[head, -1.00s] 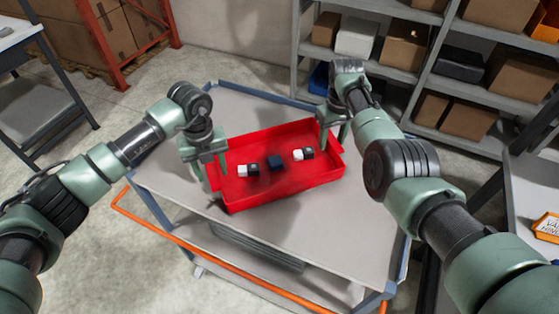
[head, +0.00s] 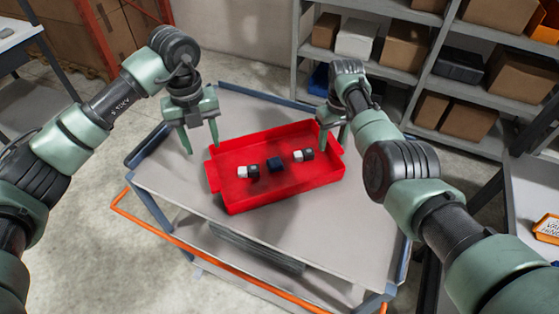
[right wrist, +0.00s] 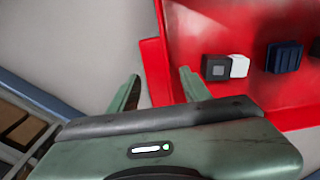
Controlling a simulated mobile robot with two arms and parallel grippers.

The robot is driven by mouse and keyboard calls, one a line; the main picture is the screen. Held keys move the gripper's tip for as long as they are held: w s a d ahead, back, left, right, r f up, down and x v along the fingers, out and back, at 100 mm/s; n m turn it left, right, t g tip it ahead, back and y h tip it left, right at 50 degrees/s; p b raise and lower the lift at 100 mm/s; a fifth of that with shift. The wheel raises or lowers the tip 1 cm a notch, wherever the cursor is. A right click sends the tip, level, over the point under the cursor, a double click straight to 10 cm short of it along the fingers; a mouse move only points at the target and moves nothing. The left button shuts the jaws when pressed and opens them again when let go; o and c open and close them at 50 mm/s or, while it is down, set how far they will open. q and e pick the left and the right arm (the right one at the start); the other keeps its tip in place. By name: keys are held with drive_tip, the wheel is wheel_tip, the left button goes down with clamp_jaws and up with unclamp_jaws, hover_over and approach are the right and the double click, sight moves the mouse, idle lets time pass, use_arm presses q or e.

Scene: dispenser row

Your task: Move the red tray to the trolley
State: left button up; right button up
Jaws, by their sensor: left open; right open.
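The red tray (head: 234,206) rests on the top of the trolley (head: 300,236), which has blue edges and an orange handle rail. Small black, white and dark blue items (head: 276,164) lie in the tray. My left gripper (head: 202,150) is open and empty, raised above and just left of the tray's left end. My right gripper (head: 332,143) is at the tray's right end; in the right wrist view its open fingers (right wrist: 160,92) stand on either side of the tray's end edge (right wrist: 156,70), and I cannot tell whether they touch it.
Grey shelving (head: 400,72) with boxes stands behind the trolley. Another table (head: 15,38) is at the upper left. Bare trolley top lies in front of the tray.

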wheel_tip(320, 180, up, 12)
idle(0.4)
drive_tip(key=shift+f, duration=0.15)
idle(0.3)
